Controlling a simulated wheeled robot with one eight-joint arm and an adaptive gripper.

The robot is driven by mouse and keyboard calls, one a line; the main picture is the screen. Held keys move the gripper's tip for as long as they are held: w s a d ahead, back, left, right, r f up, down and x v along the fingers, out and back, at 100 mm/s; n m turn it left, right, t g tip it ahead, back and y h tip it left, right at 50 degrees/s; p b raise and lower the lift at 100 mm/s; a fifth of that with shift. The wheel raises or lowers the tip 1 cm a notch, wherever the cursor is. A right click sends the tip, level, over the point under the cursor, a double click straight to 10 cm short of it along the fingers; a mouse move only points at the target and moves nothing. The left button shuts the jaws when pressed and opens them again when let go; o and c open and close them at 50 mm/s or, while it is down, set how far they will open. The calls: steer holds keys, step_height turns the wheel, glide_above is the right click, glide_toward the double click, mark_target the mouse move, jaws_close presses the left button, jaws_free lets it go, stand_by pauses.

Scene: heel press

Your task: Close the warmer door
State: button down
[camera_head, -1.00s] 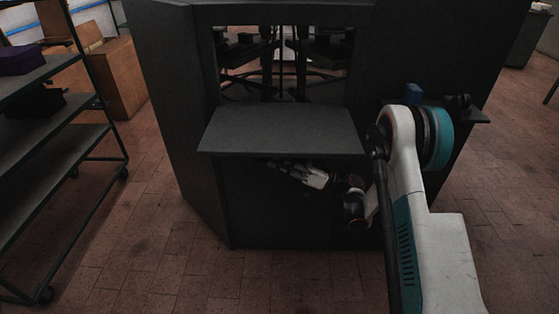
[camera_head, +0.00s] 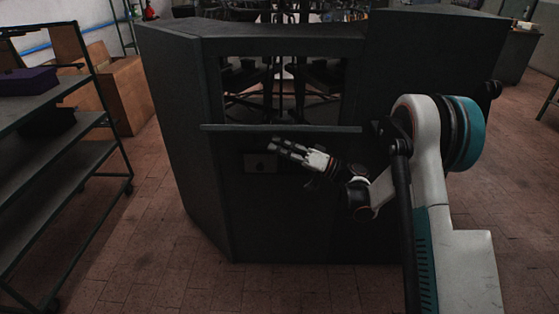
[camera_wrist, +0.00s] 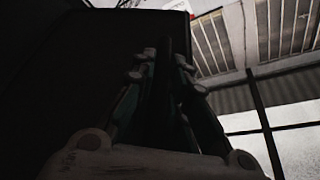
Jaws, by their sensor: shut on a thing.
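The warmer door (camera_head: 282,128) is a dark flat panel on the front of the dark cabinet. I see it edge-on, as a thin line below the opening (camera_head: 285,85), which stays uncovered. My gripper (camera_head: 278,146) is just below the door, its fingers pointing left. In the wrist view the fingers (camera_wrist: 165,65) close together around something thin and dark. I cannot tell whether it is part of the door. A large dark surface (camera_wrist: 70,80), perhaps the door's underside, lies behind and left of the fingers.
A shelf rack (camera_head: 70,165) stands on the left, with brick floor (camera_head: 165,220) free between.

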steer(key=w+r+m+p, duration=0.1)
steer(key=w+r+m, duration=0.1)
steer(key=r, duration=0.1)
steer(key=w+r+m+h+p, duration=0.1)
steer(key=w+r+m+p, duration=0.1)
steer(key=r, duration=0.2)
steer(key=w+r+m+t+h+p, duration=0.1)
steer(key=w+r+m+p, duration=0.1)
steer(key=r, duration=0.1)
steer(key=shift+w+d+r+m, duration=0.1)
steer(key=shift+w+r+m, duration=0.15)
steer(key=shift+m, duration=0.05)
steer(key=w+r+m+h+p, duration=0.2)
steer(key=w+r+m+p, duration=0.2)
steer(key=w, duration=0.7)
steer(key=shift+w+d+r+m+g+h, duration=0.2)
steer(key=shift+r+m+g+h, duration=0.1)
steer(key=shift+r+m, duration=0.55)
steer(key=c, duration=1.6)
jaws_free()
steer(key=shift+w+f, duration=0.1)
steer(key=shift+o, duration=0.2)
steer(key=shift+f, duration=0.1)
